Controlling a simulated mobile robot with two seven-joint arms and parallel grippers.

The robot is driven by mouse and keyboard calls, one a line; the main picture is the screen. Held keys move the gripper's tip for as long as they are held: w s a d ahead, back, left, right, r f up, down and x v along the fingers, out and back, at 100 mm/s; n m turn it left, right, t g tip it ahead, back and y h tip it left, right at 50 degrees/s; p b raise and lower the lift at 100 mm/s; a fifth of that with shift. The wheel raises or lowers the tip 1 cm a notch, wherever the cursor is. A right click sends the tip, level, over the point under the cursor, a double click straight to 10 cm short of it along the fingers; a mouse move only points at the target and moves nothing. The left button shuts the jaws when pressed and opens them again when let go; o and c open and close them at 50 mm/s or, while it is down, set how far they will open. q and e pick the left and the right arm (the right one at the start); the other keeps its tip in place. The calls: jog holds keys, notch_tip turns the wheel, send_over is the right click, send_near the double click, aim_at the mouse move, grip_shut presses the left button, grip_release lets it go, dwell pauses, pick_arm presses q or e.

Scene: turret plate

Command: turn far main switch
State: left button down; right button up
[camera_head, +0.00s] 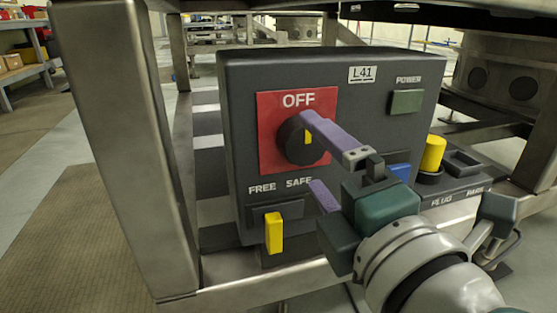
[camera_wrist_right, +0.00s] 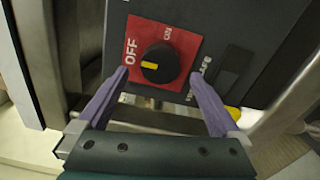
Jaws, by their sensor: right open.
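The main switch is a round black knob (camera_head: 292,143) with a yellow mark on a red plate (camera_head: 268,107) labelled OFF, on the front of a dark box. In the right wrist view the knob (camera_wrist_right: 165,67) has its yellow mark toward OFF. My right gripper (camera_head: 309,148) is open, with one purple finger above and one below in the head view. The upper finger covers part of the knob. In the right wrist view the fingertips (camera_wrist_right: 159,76) flank the knob; I cannot tell if they touch it. My left gripper is not in view.
Below the knob is a FREE/SAFE selector with a yellow lever (camera_head: 274,232). A green POWER block (camera_head: 406,102) is at the upper right. A yellow plug (camera_head: 433,153) stands at the right. A metal post (camera_head: 115,150) and frame rail surround the box.

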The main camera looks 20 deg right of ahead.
jog(key=s, duration=0.6)
jog(key=shift+s+d+b, duration=0.15)
jog(key=shift+b, duration=0.3)
jog(key=s+d+r+m+g+h+p, duration=0.25)
jog(key=d+r+m+p, duration=0.3)
jog(key=r+p, duration=0.55)
jog(key=s+d+r+m+g+h+p, duration=0.1)
jog(key=d+r+m+g+h+p, duration=0.3)
jog(key=r+m+p, duration=0.7)
jog(key=s+a+r+m+g+y+p, duration=0.15)
jog(key=s+r+g+p, duration=0.35)
jog(key=p, duration=0.6)
jog(key=s+a+r+g+y+p, duration=0.1)
jog(key=s+r+y+p, duration=0.2)
jog(key=r+p, duration=0.55)
jog(key=s+a+r+g+y+p, duration=0.2)
jog(key=s+r+p, duration=0.25)
jog(key=p, duration=0.75)
notch_tip(320, 180, up, 35)
jog(key=p, duration=3.4)
jog(key=shift+w, duration=0.3)
jog(key=shift+d, duration=0.1)
